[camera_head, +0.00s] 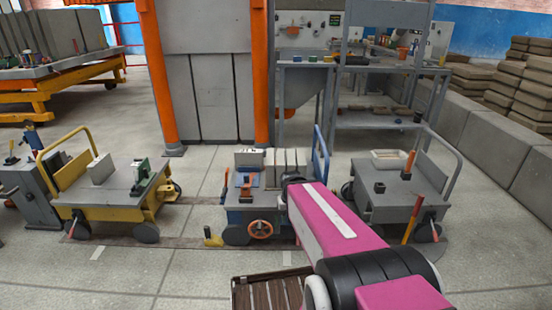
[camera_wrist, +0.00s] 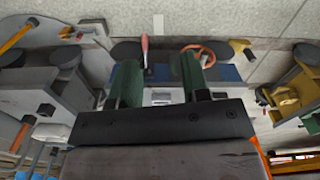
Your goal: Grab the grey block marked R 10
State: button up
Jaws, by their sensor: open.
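No R 10 marking is readable in either view. Several upright grey blocks (camera_head: 290,163) stand side by side on the blue middle cart, partly hidden by my arm. In the head view the fingers are hidden behind my arm.
The yellow cart (camera_head: 110,205) stands left of the blue cart (camera_head: 240,218), which has an orange handwheel (camera_head: 260,229). A grey cart (camera_head: 405,195) stands close on the right, with orange-handled tools. A slatted pallet (camera_head: 268,290) is in front. Floor lies open at front left.

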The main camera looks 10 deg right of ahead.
aim_at(243, 157)
jog(key=i+j+z, duration=0.15)
jog(key=j+z, duration=0.3)
jog(key=j, duration=0.55)
jog(key=j+z, duration=0.45)
jog(key=j, duration=0.6)
jog(key=i+j, duration=0.1)
jog(key=j, duration=0.25)
jog(key=i+j, duration=0.15)
jog(key=j, duration=0.2)
jog(key=i+j, duration=0.1)
jog(key=j, duration=0.25)
jog(key=i+j, duration=0.1)
jog(key=j, duration=0.25)
